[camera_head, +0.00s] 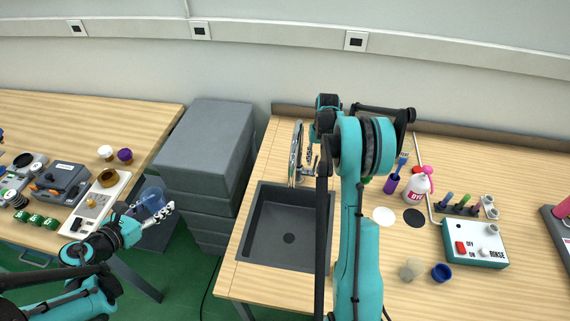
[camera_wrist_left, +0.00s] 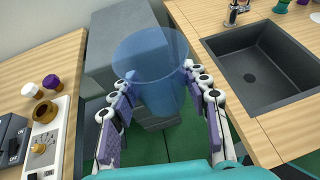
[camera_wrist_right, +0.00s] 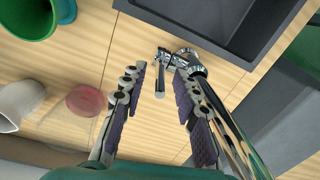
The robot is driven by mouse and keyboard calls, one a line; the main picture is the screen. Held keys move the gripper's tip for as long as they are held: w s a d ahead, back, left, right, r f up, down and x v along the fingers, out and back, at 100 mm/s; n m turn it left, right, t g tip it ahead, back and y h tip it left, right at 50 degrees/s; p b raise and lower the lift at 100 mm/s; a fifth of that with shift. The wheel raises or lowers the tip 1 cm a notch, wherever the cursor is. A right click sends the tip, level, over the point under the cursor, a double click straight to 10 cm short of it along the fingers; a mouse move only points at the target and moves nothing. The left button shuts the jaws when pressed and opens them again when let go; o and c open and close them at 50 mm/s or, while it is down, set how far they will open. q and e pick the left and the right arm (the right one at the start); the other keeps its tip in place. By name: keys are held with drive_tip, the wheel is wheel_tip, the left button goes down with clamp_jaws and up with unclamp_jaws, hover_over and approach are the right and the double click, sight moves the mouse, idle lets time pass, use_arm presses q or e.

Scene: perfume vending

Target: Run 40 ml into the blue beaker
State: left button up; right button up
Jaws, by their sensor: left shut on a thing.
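The translucent blue beaker (camera_head: 151,199) is held by my left gripper (camera_head: 158,212) in the gap between the left table and the grey cabinet. In the left wrist view the beaker (camera_wrist_left: 150,62) sits between the finger pads, its wide mouth up; I see no liquid in it. The chrome tap (camera_head: 297,155) stands behind the dark sink (camera_head: 262,232). My right gripper (camera_wrist_right: 160,92) is open, with the tap's small lever (camera_wrist_right: 160,78) between its separated fingers; I cannot tell whether they touch. My right arm hides much of this in the head view.
The grey cabinet (camera_head: 205,135) stands between the left table (camera_head: 120,115) and the sink counter (camera_head: 235,288). A red-labelled wash bottle (camera_head: 418,187), a rinse box (camera_head: 474,243) and a small blue cap (camera_head: 441,272) are on the right. The sink basin is empty.

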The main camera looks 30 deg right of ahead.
sight(314, 170)
use_arm(q)
drive_tip(key=shift+s+f, duration=0.1)
drive_tip(key=shift+f, duration=0.1)
use_arm(e)
drive_tip(key=shift+a+f, duration=0.1)
drive_tip(key=shift+f, duration=1.5)
drive_tip(key=shift+c, duration=0.3)
clamp_jaws()
